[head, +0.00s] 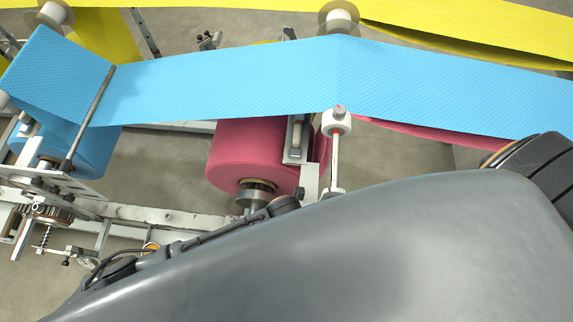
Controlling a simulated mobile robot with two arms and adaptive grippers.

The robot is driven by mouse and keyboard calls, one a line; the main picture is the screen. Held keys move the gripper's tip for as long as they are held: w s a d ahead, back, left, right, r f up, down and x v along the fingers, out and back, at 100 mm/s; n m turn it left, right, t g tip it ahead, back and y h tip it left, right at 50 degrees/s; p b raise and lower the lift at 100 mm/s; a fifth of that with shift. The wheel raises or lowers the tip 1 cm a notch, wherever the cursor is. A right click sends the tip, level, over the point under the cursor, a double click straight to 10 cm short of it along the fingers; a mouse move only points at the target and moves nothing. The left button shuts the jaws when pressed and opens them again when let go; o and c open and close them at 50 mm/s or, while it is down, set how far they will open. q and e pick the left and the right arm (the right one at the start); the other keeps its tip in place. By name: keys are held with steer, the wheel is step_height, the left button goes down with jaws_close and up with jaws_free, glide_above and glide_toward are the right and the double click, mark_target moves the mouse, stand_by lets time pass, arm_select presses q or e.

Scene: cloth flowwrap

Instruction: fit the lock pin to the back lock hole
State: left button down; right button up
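I cannot make out the lock pin or the back lock hole in the head view. A large grey link of my own arm covers the lower middle and right and hides what lies behind it. Neither of my grippers can be made out. Dark parts (235,230) with a thin bar run along the upper edge of my arm; I cannot tell what they belong to. A pink roll (250,150) sits on a metal spindle, and a blue roll (95,145) hangs on the frame at the left.
A blue web (220,80) stretches across the view over a white roller (336,122) on a post. A yellow web (470,35) runs behind it. The white machine frame (130,213) carries gears and a spring at lower left. Grey floor shows between the parts.

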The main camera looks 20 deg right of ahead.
arm_select(q)
steer(key=shift+f, duration=0.1)
stand_by(0.3)
steer(key=c, duration=1.1)
jaws_free()
step_height(320, 180, up, 12)
